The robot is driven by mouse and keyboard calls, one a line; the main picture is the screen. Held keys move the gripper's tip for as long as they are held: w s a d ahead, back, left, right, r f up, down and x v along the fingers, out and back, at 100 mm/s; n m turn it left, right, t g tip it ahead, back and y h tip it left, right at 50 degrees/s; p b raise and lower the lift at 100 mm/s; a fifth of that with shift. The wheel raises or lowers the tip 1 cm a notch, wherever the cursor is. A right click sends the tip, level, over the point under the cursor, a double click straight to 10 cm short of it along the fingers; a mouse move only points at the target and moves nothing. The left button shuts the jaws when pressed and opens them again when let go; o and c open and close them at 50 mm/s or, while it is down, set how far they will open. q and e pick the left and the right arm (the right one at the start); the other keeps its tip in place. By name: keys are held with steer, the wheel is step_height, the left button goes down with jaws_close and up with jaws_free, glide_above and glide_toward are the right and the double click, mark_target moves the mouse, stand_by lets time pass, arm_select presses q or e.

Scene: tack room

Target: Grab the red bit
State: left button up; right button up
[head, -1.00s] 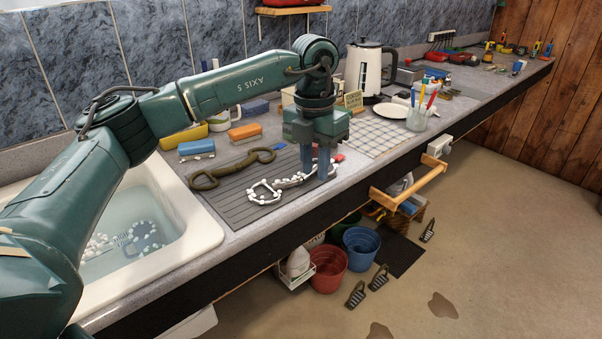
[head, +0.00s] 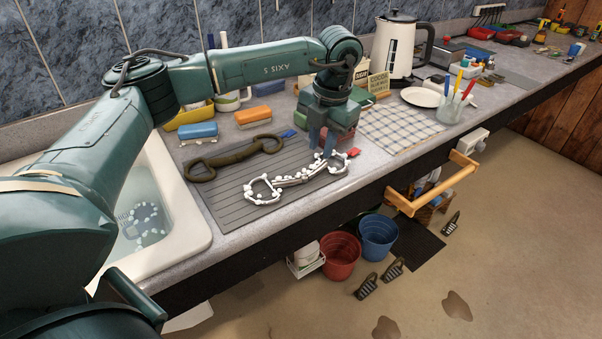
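The red bit (head: 290,181) is a pale metal bit with white foam on it and a red tag (head: 354,153) at its right ring. It lies on the grey ribbed mat (head: 231,205) on the counter. My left gripper (head: 322,153) points down at the right end of this bit, close to its right ring. My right gripper is not in view.
An olive bit (head: 236,157) with a blue tag lies behind on the mat. Blue (head: 198,131) and orange (head: 253,115) sponges stand further back. A sink (head: 188,228) with water and a foamy bit is left. A checked cloth (head: 400,128) and a jar (head: 452,110) are right.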

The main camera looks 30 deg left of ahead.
mark_target(317, 166)
arm_select(q)
steer(key=shift+s+a+f+p, duration=0.15)
steer(key=shift+f+p, duration=0.2)
steer(key=shift+f, duration=1.05)
steer(key=shift+a+f+p, duration=0.1)
steer(key=shift+f+p, duration=0.25)
steer(key=shift+f, duration=1)
steer(key=shift+c, duration=0.2)
jaws_close()
steer(key=shift+r, duration=0.1)
